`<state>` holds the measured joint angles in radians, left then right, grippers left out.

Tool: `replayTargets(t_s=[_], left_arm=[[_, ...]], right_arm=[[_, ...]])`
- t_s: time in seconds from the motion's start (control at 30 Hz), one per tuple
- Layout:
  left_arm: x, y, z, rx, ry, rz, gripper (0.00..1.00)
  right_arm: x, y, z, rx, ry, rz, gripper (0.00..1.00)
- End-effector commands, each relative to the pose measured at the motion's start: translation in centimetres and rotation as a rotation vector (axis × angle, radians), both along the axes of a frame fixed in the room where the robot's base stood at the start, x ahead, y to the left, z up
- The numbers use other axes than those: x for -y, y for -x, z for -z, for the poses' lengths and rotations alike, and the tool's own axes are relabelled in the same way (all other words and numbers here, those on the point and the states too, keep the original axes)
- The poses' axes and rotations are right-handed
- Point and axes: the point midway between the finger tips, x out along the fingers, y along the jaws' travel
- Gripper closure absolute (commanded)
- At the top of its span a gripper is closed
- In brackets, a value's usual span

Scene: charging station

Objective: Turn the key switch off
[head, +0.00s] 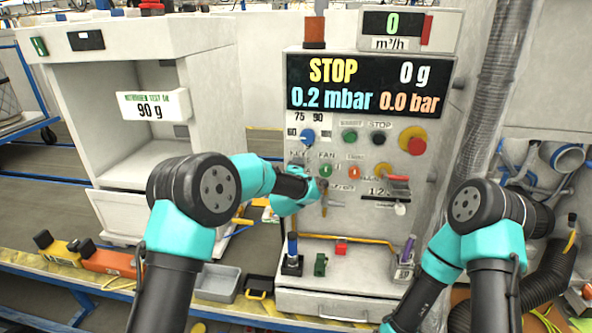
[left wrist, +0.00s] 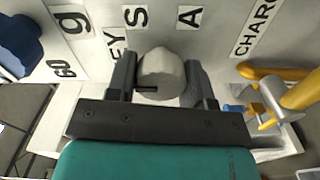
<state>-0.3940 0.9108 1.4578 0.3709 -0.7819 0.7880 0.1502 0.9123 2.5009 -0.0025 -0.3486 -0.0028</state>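The key switch, a pale round knob (left wrist: 160,76) with a small dark bar on its face, shows in the left wrist view beside letters ending in "EY". My left gripper (left wrist: 160,88) has one finger on each side of this knob. The fingers stand wide apart, and I cannot tell whether either touches it. In the head view my left gripper (head: 303,180) is at the panel, below the key label (head: 298,155), and hides the switch. My right arm is at the right, and its gripper is out of view.
The panel (head: 340,220) also carries a blue selector knob (head: 308,136), a red-and-yellow emergency button (head: 413,140), and a screen (head: 370,85) reading "STOP". Yellow-orange handles (left wrist: 300,92) stand close to the right of my left gripper. A grey tray (head: 217,282) lies below.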

Motion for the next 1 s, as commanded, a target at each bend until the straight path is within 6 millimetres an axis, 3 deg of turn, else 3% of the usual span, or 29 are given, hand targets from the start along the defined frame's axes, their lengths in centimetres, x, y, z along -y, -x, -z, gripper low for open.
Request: replayTargets(t_s=[0.23, 0.67, 1.0], left_arm=[[0.0, 0.0, 0.0, 0.000, -0.001, 0.000, 0.29], [-0.1, 0.7, -0.1, 0.000, -0.001, 0.000, 0.29], [-0.7, 5.1, -0.1, 0.000, -0.002, 0.002, 0.29]], right_arm=[[0.0, 0.0, 0.0, 0.000, 0.000, 0.000, 1.00], [0.0, 0.0, 0.0, 0.000, 0.000, 0.000, 1.00], [0.0, 0.0, 0.0, 0.000, 0.000, 0.000, 1.00]])
